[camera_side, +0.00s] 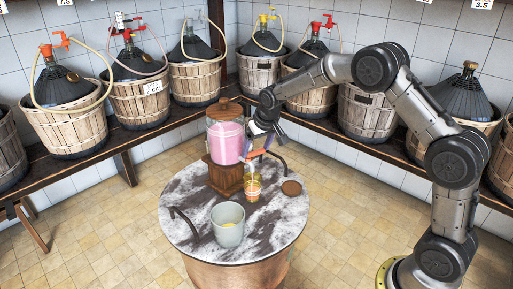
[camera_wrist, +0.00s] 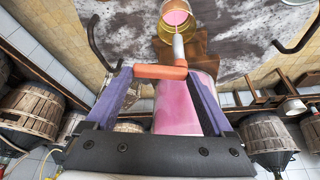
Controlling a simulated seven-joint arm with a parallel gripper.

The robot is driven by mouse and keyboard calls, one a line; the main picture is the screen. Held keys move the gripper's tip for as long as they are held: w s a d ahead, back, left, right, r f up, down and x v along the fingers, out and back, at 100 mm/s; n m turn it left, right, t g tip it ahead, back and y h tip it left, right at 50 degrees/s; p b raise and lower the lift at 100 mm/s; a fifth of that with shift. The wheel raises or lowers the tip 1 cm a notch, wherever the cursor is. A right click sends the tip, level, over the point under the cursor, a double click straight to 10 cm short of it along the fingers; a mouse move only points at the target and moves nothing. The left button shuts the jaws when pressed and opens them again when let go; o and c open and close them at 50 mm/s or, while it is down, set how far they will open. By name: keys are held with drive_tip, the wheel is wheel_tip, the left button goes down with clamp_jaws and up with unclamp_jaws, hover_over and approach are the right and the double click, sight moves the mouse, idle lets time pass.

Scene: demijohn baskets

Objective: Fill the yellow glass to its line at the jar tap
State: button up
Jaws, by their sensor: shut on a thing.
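The jar (camera_side: 226,142) of pink liquid stands on a wooden block (camera_side: 225,179) on the round table; its pink side also shows in the wrist view (camera_wrist: 178,108). My gripper (camera_side: 257,154) is at the jar's tap. In the wrist view its purple fingers (camera_wrist: 160,76) are shut on the orange tap handle (camera_wrist: 160,72). The pale spout (camera_wrist: 178,47) points toward the yellow glass (camera_wrist: 177,22), which stands upright below it (camera_side: 253,190). Pink liquid shows inside the glass. I cannot make out its line or whether liquid is flowing.
A brown disc (camera_side: 291,188) lies right of the glass. Dark curved handles rise at the edges of the marble tabletop (camera_side: 185,222). Basketed demijohns (camera_side: 66,88) line the wall shelves.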

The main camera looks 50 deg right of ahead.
drive_tip(key=o, duration=1.1)
drive_tip(key=v, duration=1.4)
drive_tip(key=shift+f, duration=0.1)
